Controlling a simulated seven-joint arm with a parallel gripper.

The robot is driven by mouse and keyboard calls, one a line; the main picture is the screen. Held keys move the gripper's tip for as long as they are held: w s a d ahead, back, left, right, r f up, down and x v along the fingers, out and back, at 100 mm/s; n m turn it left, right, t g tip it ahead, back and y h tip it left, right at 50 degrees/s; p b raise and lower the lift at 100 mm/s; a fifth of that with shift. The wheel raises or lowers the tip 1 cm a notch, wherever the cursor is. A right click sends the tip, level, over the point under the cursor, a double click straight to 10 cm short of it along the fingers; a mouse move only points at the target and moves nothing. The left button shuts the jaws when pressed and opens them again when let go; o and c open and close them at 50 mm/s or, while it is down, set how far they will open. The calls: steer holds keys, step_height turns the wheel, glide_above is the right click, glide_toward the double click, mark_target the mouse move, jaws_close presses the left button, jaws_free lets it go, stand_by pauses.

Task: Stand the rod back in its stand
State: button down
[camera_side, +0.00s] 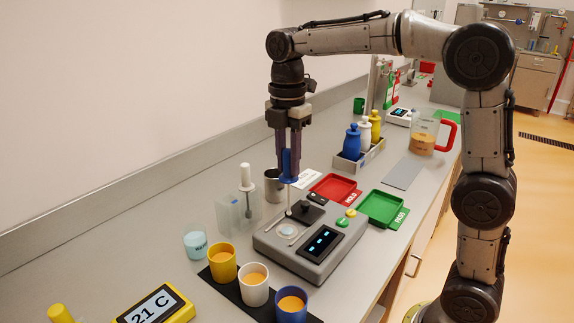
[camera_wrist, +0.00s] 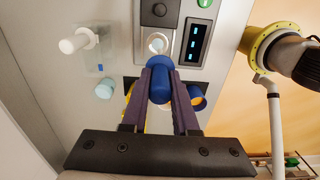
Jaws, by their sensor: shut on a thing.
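My gripper (camera_side: 289,153) points down above the grey machine and is shut on the blue handle of a rod (camera_side: 289,166). The rod hangs close to upright, its thin shaft reaching down near the machine's round well (camera_side: 287,231). I cannot tell whether its tip touches anything. In the wrist view the blue handle (camera_wrist: 159,66) sits between the purple fingers of my gripper (camera_wrist: 160,80) and hides the shaft. A clear stand (camera_side: 229,216) left of the machine holds a white-handled rod (camera_side: 246,178); the stand also shows in the wrist view (camera_wrist: 99,62). Which stand belongs to the blue rod is unclear.
The grey machine (camera_side: 318,262) has a lit display and a black block on top. A metal cup (camera_side: 273,188) stands behind it. Yellow, white and blue cups (camera_side: 291,306) stand in front. Red (camera_side: 335,188) and green (camera_side: 380,208) trays and a bottle rack lie to the right.

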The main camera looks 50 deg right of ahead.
steer(key=w+a+r, duration=0.2)
steer(key=w+r, duration=0.5)
steer(key=w, duration=0.1)
steer(key=w+a+f, duration=0.2)
steer(key=w+f, duration=0.1)
steer(key=w, duration=0.3)
step_height(320, 180, down, 10)
steer(key=shift+w+a, duration=0.15)
steer(key=shift+a, duration=0.1)
steer(key=shift+f, duration=0.2)
stand_by(0.4)
steer(key=shift+f, duration=0.95)
